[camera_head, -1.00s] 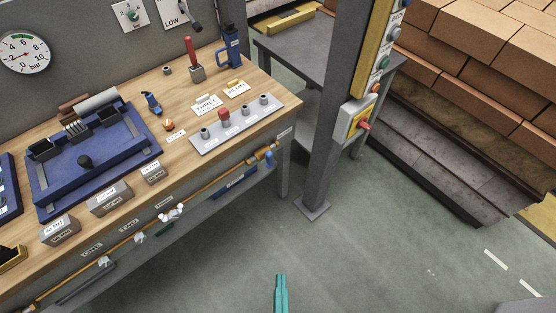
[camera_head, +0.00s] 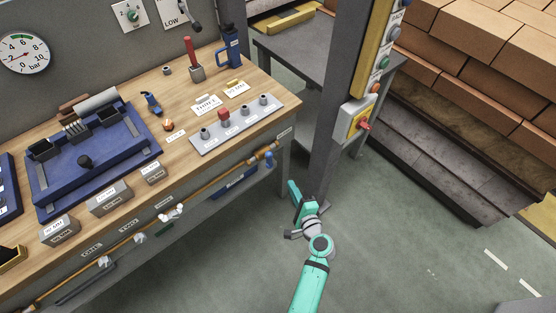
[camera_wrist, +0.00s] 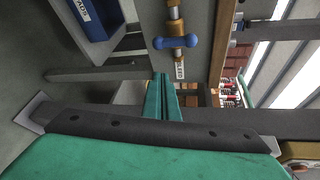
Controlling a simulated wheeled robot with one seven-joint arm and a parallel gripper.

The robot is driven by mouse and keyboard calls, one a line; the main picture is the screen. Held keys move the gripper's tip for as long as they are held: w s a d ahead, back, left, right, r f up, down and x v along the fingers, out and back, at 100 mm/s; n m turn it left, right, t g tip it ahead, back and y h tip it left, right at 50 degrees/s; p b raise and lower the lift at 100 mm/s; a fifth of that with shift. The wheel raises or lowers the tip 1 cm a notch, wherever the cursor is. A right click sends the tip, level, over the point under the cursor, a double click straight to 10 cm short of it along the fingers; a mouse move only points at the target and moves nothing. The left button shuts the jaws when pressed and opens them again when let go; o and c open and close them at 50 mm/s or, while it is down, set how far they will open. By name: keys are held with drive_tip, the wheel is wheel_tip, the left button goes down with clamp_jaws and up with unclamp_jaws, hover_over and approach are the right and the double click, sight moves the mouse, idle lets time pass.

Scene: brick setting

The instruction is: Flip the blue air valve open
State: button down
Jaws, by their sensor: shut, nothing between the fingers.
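The blue air valve (camera_head: 269,160) is at the right end of the copper pipe under the workbench's front edge. My teal gripper (camera_head: 293,187) is shut and empty. It is in front of the bench's right end, to the right of and lower than the valve in the head view. In the wrist view the closed fingertips (camera_wrist: 163,78) point toward the valve, with a gap between them and the handle.
The workbench (camera_head: 228,163) carries a blue fixture, blocks and a strip of knobs. A blue bin (camera_head: 235,182) is below the pipe. A grey post (camera_head: 330,120) with a switch box (camera_head: 355,121) stands close behind my gripper. The floor in front is clear.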

sight(269, 160)
drive_tip(key=shift+m+t+y, duration=0.4)
drive_tip(key=shift+y, duration=0.2)
drive_tip(key=w+r, duration=0.1)
drive_tip(key=w+d+r, duration=0.1)
drive_tip(key=w+r, duration=0.1)
drive_tip(key=shift+w+d, duration=0.2)
drive_tip(key=shift+d, duration=0.2)
drive_tip(key=shift+w, duration=0.1)
drive_tip(key=w+a, duration=0.6)
drive_tip(key=w, duration=0.1)
drive_tip(key=shift+r, duration=0.2)
drive_tip(key=shift+a, duration=0.15)
